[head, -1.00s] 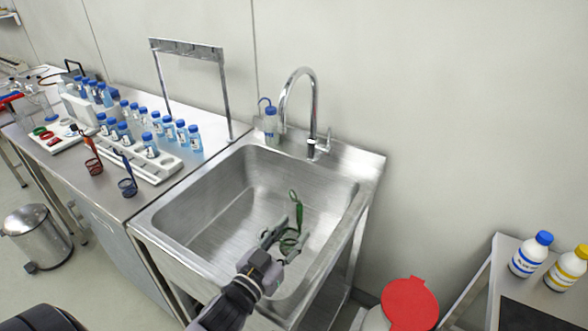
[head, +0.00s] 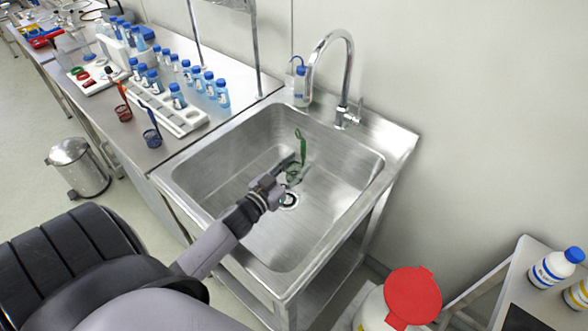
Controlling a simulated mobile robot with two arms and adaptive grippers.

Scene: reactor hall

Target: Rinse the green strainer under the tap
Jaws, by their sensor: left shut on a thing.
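The green strainer (head: 301,149) is in my left gripper (head: 293,170), over the basin of the steel sink (head: 225,165). Its handle points up and its basket is partly hidden by the fingers. The gripper is shut on it, near the drain in the picture. The chrome tap (head: 346,80) stands at the sink's back edge, its spout curving to the left. The strainer is below the spout in the picture; I see no water running. My right gripper is not in view.
A red strainer (head: 123,112) and a blue strainer (head: 151,137) stand on the bench left of the sink, beside a white rack (head: 182,121) with blue-capped bottles. A wash bottle (head: 300,84) stands behind the basin. A red-lidded container (head: 412,294) is at the front right.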

